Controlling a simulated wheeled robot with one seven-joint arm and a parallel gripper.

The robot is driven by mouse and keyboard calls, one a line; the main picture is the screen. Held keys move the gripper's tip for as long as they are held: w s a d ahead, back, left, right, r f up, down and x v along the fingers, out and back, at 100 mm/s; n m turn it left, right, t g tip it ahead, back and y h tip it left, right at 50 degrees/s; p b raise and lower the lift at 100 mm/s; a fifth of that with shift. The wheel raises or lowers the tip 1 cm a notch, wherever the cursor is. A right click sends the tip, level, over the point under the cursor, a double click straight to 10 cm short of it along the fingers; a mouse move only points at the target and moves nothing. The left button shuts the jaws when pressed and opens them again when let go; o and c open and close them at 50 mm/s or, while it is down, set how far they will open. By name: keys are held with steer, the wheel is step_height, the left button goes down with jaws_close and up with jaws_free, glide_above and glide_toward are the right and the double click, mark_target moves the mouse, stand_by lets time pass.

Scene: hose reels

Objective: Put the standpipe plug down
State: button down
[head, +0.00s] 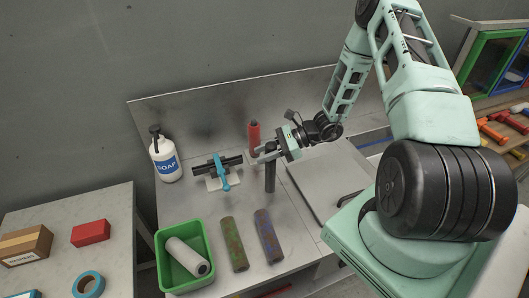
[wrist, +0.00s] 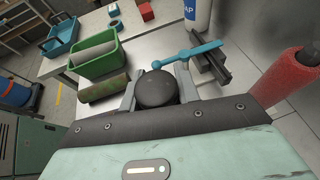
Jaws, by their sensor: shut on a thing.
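The standpipe plug (head: 270,178) is a dark upright cylinder over the metal counter (head: 205,205). My gripper (head: 266,157) is shut around its upper end. In the wrist view the plug (wrist: 155,92) shows as a round dark top between the two grey fingers. Its lower part is hidden there. In the head view its lower end is close to the counter surface, but I cannot tell whether it touches. The plug looks close to vertical.
Left of the plug is a black clamp with a blue handle (head: 222,175). A red bottle (head: 253,136) stands behind. A soap bottle (head: 165,158), a green bin (head: 163,260) with a grey roll and two worn tubes (head: 233,244) share the counter. Bare metal lies between plug and tubes.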

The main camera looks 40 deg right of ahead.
steer(key=c, duration=1)
jaws_free()
steer(key=shift+f, duration=0.1)
steer(key=b+v, duration=0.4)
steer(key=v, duration=0.8)
steer(key=s+a+r+n+g+h, duration=0.1)
steer(key=a+r+n+g, duration=0.2)
steer(key=a, duration=0.4)
steer(key=s+a+r+n+g+h, duration=0.1)
steer(key=s+a+r+n+g, duration=0.15)
steer(key=a+n, duration=0.3)
steer(key=a+r+n+g+h, duration=0.1)
steer(key=a+r+n+g, duration=0.2)
steer(key=a, duration=0.4)
steer(key=s+a+r+n+h, duration=0.1)
steer(key=s+a+n+h, duration=0.1)
steer(key=s+a+n, duration=0.2)
steer(key=s+a+r+n+t+h, duration=0.1)
steer(key=s+a+r+n+h, duration=0.1)
steer(key=s+a+n, duration=0.3)
steer(key=s+a+r+n+t+h, duration=0.1)
steer(key=s+a+n+h, duration=0.3)
steer(key=s+n, duration=0.3)
steer(key=shift+s+a+r+n+t, duration=0.1)
steer(key=shift+a+r+n+t, duration=0.1)
steer(key=shift+n, duration=0.75)
steer(key=shift+s+a+r+n+t, duration=0.1)
steer(key=shift+s+a+r+n, duration=0.1)
steer(key=shift+n, duration=0.7)
